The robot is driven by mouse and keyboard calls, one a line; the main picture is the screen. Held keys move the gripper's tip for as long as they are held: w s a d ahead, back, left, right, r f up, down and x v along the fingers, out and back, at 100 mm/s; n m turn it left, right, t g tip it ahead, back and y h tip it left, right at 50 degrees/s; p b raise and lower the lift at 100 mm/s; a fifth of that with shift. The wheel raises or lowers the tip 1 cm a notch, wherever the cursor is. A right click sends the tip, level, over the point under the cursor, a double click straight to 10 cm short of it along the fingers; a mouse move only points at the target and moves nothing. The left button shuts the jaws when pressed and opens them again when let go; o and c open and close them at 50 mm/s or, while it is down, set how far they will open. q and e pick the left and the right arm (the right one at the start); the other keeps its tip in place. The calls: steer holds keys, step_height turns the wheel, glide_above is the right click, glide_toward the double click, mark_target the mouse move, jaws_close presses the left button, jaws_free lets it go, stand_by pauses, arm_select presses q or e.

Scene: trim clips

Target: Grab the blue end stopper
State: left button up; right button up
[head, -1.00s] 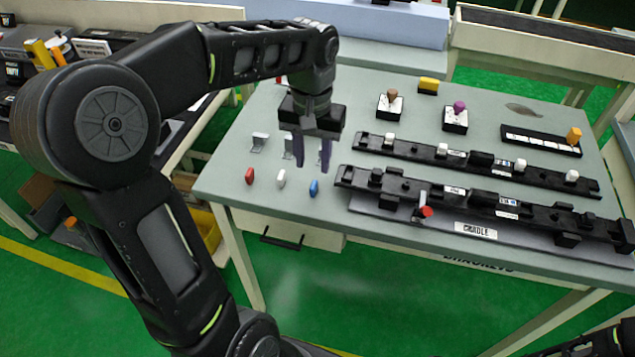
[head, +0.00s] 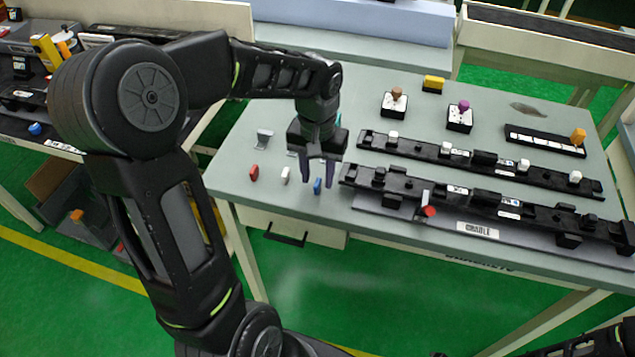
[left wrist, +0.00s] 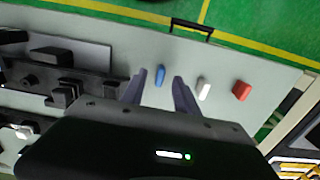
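The blue end stopper (head: 317,186) lies on the grey table near its front edge, the rightmost of a row of three small pieces. It also shows in the left wrist view (left wrist: 160,76), just beyond and between the fingertips. My left gripper (head: 318,186) is open, its fingers pointing down above the table by the blue stopper. Whether the fingertips touch the table cannot be told. My right gripper is not clearly seen; only a dark arm part shows at the lower right corner.
A white stopper (head: 285,175) and a red stopper (head: 254,173) lie left of the blue one. A black cradle rail (head: 470,200) lies close to the right, with a second rail (head: 430,149) behind it. A metal clip (head: 264,138) sits behind the red stopper.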

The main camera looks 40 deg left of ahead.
arm_select(q)
steer(key=shift+f, duration=0.9)
jaws_close()
